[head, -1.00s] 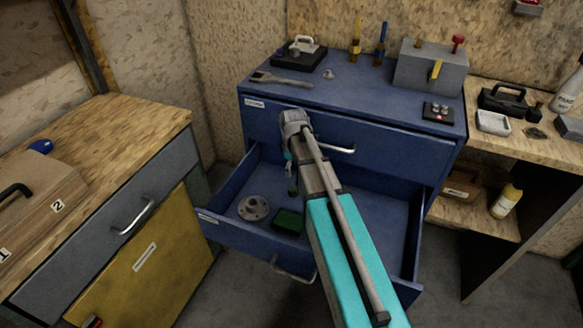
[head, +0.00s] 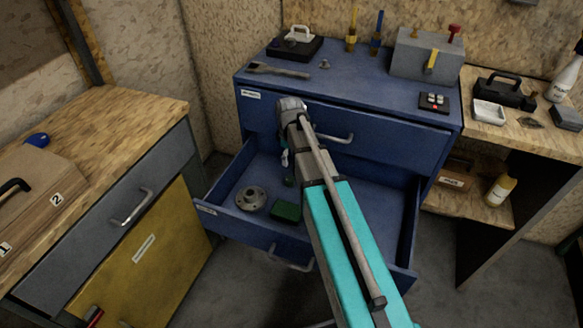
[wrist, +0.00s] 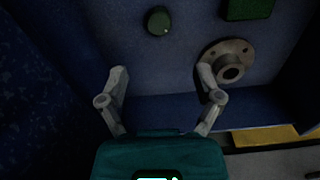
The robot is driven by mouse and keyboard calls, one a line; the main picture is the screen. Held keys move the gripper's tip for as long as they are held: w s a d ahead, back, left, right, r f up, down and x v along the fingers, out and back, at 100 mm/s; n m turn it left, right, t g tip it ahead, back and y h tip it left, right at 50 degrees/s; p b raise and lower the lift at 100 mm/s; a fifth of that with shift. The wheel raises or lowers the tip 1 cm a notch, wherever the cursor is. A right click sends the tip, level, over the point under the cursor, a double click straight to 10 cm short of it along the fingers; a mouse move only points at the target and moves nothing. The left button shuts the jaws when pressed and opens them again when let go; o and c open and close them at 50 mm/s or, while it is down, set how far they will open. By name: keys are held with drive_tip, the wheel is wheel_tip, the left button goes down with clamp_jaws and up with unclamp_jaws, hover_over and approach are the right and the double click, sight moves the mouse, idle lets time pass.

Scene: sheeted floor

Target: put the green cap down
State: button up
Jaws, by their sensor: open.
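The green cap (wrist: 158,20) is a small dark green round piece. It sits on the floor of the open blue drawer (head: 232,222), apart from other items. In the head view the cap (head: 290,181) shows just below my gripper (head: 285,160), partly hidden by the arm. In the wrist view my gripper (wrist: 161,75) has its two fingers spread with nothing between them. The cap lies beyond the fingertips, clear of both.
A grey round flange (head: 251,198) and a green box (head: 286,211) lie in the same drawer. The closed upper drawer (head: 390,145) is behind the arm. The drawer floor right of the arm is clear. A wooden bench (head: 110,120) stands at left.

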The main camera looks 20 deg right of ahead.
drive_tip(key=s+a+m, duration=0.2)
drive_tip(key=s+m, duration=0.7)
drive_tip(key=s, duration=0.7)
drive_tip(key=shift+s+m, duration=0.35)
drive_tip(key=shift+m, duration=0.05)
